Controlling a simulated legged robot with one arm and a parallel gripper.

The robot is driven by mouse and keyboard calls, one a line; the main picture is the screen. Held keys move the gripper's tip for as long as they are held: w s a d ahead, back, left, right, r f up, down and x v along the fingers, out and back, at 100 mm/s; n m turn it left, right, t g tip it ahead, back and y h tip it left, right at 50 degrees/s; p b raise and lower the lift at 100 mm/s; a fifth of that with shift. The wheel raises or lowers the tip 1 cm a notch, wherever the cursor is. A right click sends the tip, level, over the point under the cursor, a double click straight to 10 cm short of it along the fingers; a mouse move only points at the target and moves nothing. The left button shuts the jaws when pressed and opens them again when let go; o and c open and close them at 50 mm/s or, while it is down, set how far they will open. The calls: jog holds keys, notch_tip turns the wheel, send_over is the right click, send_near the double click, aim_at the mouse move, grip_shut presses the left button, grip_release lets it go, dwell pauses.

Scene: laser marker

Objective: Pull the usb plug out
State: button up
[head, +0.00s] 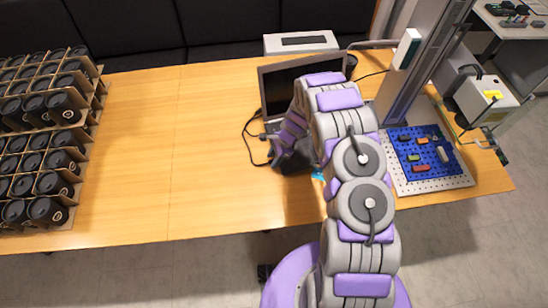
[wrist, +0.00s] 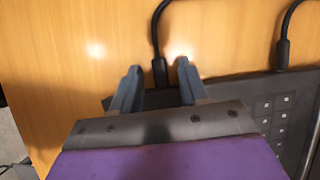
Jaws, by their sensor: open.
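In the wrist view, my gripper (wrist: 158,65) is open, with one finger on each side of a black usb plug (wrist: 160,74). Both fingers look apart from the plug. The plug's cable (wrist: 156,30) runs up the picture, and its lower end meets the edge of the dark laptop (wrist: 255,87). In the head view, the laptop (head: 274,92) stands open on the table, and my arm covers part of it. My gripper is a dark shape (head: 290,160) at the laptop's front left there. The plug itself cannot be made out in the head view.
A second black plug (wrist: 283,54) with its own cable is at the laptop's edge, right of my gripper. A wooden rack of black cups (head: 45,140) stands at the table's left. A blue pegboard (head: 427,150) and a laser machine's column are at the right. The table's middle left is clear.

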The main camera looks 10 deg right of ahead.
grip_shut()
dwell(0.4)
jog(key=shift+s+a+p, duration=0.15)
jog(key=shift+a+p, duration=0.3)
jog(key=shift+a, duration=0.75)
grip_release()
jog(key=shift+r, duration=0.1)
jog(key=p+v, duration=0.1)
jog(key=v, duration=1.6)
jog(key=shift+p, duration=0.35)
